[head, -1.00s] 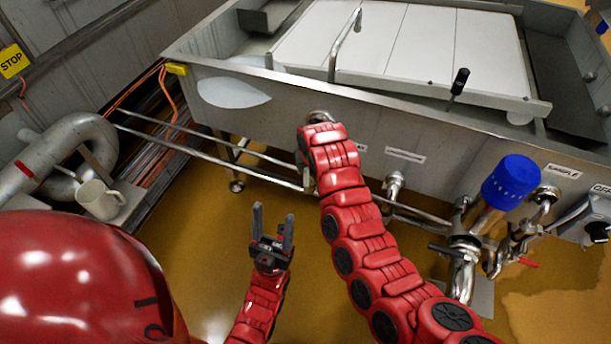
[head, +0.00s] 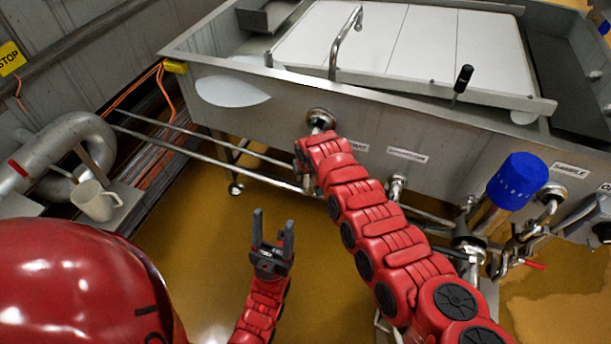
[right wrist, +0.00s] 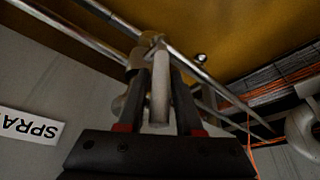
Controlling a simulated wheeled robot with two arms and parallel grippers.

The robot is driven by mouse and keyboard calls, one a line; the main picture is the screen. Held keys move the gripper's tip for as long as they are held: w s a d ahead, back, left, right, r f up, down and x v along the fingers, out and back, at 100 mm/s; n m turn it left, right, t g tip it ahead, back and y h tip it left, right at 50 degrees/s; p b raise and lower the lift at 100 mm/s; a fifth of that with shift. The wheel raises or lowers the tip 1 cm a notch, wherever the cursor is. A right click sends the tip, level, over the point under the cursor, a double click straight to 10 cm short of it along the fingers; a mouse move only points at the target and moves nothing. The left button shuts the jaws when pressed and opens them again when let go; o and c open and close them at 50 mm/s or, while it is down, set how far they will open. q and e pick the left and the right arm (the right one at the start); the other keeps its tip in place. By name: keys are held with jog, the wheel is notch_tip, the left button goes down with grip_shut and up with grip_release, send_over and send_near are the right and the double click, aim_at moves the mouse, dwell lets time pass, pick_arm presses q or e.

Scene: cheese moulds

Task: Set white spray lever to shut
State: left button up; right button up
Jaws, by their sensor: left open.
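The pale spray lever (right wrist: 159,88) shows in the right wrist view, hanging from a metal valve (right wrist: 146,55) on a pipe. My right gripper (right wrist: 160,75) has one dark finger on each side of the lever, with narrow gaps showing. In the head view my right arm's red end covers the gripper and the lever, below a round pipe fitting (head: 320,118) on the vat wall. A "SPRA" label (right wrist: 28,127), cut off by the frame edge, is at left in the right wrist view. My left gripper (head: 273,225) is open and empty above the floor.
The steel vat (head: 250,103) spans the back. Thin rails (head: 190,150) run below its front. At right are a blue-topped valve (head: 516,180) and other pipes. The middle floor is clear.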

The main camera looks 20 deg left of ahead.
grip_shut()
dwell(1.4)
